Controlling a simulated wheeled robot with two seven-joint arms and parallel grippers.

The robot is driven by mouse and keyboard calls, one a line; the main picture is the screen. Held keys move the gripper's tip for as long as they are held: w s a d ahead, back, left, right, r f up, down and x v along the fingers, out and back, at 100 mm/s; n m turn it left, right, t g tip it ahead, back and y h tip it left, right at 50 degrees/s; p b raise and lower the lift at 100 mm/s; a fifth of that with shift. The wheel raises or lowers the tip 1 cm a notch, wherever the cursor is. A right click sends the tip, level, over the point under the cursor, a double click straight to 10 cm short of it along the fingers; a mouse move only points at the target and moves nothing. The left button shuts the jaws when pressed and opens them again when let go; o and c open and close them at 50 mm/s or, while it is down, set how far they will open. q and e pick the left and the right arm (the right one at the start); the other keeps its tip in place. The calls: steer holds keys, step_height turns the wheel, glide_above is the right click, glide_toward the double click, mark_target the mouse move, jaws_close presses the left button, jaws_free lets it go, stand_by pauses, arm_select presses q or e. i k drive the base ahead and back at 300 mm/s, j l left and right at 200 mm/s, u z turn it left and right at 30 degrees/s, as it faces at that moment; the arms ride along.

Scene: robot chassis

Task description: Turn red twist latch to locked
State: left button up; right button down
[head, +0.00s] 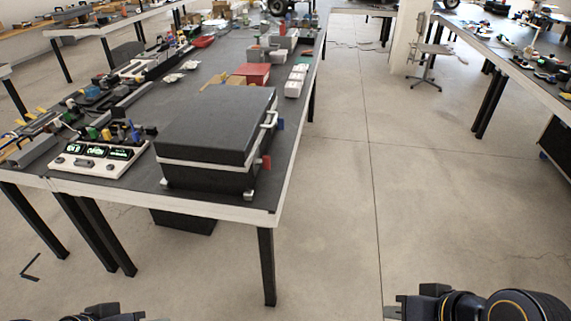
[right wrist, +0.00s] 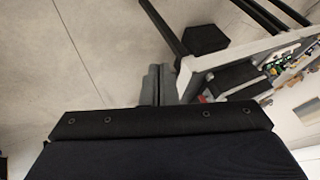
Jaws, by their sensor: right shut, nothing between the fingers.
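A black case (head: 215,130) with a light trim band stands closed on the near end of the dark workbench. The small red latch (head: 267,162) sticks out from the case's right side, near the front corner. Its exact turn angle is too small to tell. A blue latch (head: 280,125) sits farther back on the same side. My right gripper (head: 392,307) is at the bottom right, well away from the case over the floor. In the right wrist view its grey fingers (right wrist: 158,84) are together and empty. My left gripper (head: 128,316) barely shows at the bottom left edge.
A white panel with green displays (head: 98,158) stands left of the case. A red box (head: 252,74) and white boxes (head: 296,82) lie behind it. The bench's front edge (head: 165,205) and a table leg (head: 266,265) face me. The floor (head: 340,220) to the right is clear.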

mark_target(265, 162)
steer(key=i+l, duration=0.1)
steer(key=i, duration=0.45)
steer(key=i+l+u, duration=0.15)
steer(key=i, duration=0.4)
